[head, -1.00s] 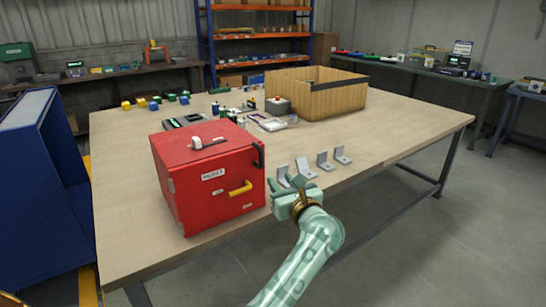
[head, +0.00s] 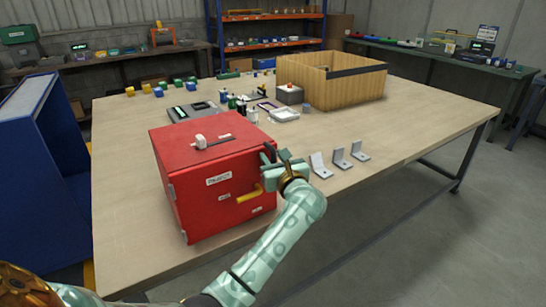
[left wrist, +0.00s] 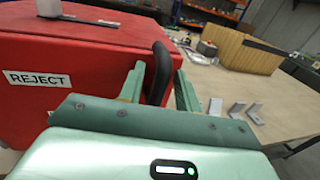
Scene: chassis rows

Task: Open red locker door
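The red locker (head: 200,190) with a REJECT label stands at the table's near left, its front door shut as far as I can see. A yellow handle (head: 249,195) is on its front face. A black upright handle (left wrist: 158,72) is at the locker's right front edge. My left gripper (head: 275,158) is at that corner, open, with the black handle between its two fingers in the left wrist view; I cannot tell whether either finger touches it. In the head view the gripper partly hides the handle. My right gripper is not in view.
Several grey metal brackets (head: 340,160) stand on the table (head: 420,130) right of the gripper. A wooden crate (head: 345,90) stands at the back, with small tools and bottles before it. A blue cabinet (head: 40,150) is at the left. The table's right side is clear.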

